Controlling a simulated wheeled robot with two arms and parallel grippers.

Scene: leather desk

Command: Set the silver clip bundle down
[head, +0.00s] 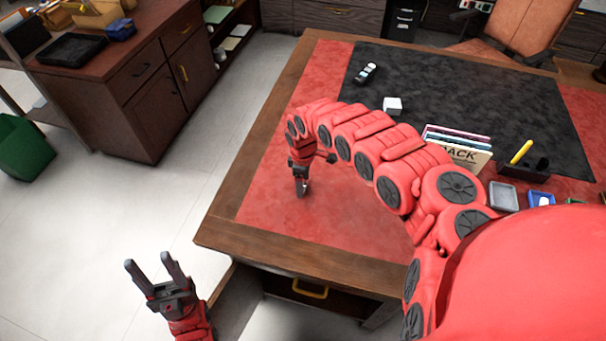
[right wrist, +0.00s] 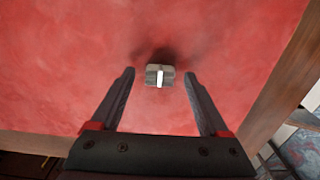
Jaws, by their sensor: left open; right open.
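The silver clip bundle (right wrist: 159,77) lies on the red leather of the desk (right wrist: 60,60) in the right wrist view. It is a small grey block with a bright white strip. My right gripper (head: 301,190) points down at the red leather near the desk's left front part. Its two fingers are apart, one on each side of the bundle and clear of it. In the head view the bundle cannot be made out at the gripper. My left gripper (head: 147,262) is open and empty, over the floor off the desk's front left corner.
A white cube (head: 393,105) and a small dark item with pale tops (head: 365,73) lie on the black mat (head: 470,95). Books (head: 455,150), a pen holder (head: 523,168) and small trays (head: 503,197) stand at the right. Red leather around the right gripper is clear.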

